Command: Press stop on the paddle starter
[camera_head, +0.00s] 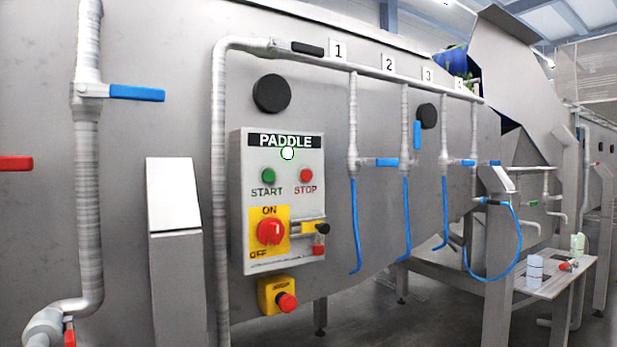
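The paddle starter (241,190) is a light grey box on the steel side of the machine, with a black sign reading PADDLE. The red STOP button (306,176) is on its upper right. The green START button (268,176) is to its left. A white round lamp (287,153) sits above and between them. Below is a red rotary switch (270,231) on a yellow plate marked ON at the top and OFF at the bottom. Which mark it points to is not clear. Neither of my grippers shows in this view.
A red emergency button (287,302) on a yellow box is below the starter. A grey pipe (219,180) runs close along its left, and numbered pipes with blue hoses (355,225) hang to its right. A steel post (175,210) stands in front at left.

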